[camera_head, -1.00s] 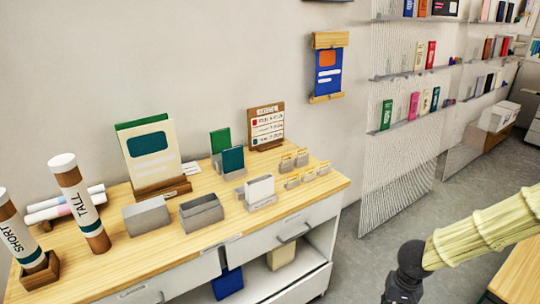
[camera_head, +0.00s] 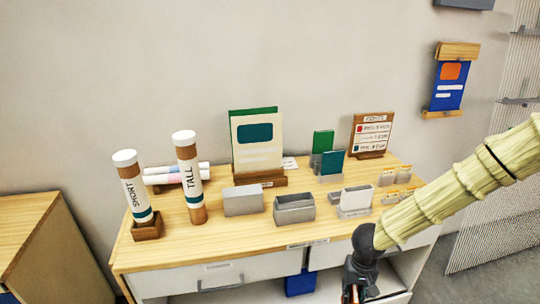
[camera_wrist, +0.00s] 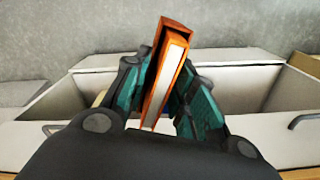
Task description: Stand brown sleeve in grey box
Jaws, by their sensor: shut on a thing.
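My gripper (camera_wrist: 163,68) is shut on an orange-brown sleeve (camera_wrist: 176,28) with a pale inner face, held tilted between the teal finger pads in the wrist view. In the head view my gripper (camera_head: 356,290) is at the bottom edge, in front of the table; only a sliver of the orange-brown thing shows there. An open-topped grey box (camera_head: 294,214) stands mid-table, behind and left of my gripper and apart from it. A second, lighter grey box (camera_head: 243,202) stands just left of it; its inside cannot be made out.
A white card in a grey holder (camera_head: 355,200) stands right of the open box. Tubes marked SHORT (camera_head: 132,190) and TALL (camera_head: 188,175) stand at left. A large cream book (camera_head: 259,150) leans behind the boxes. The table front (camera_head: 215,235) is clear.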

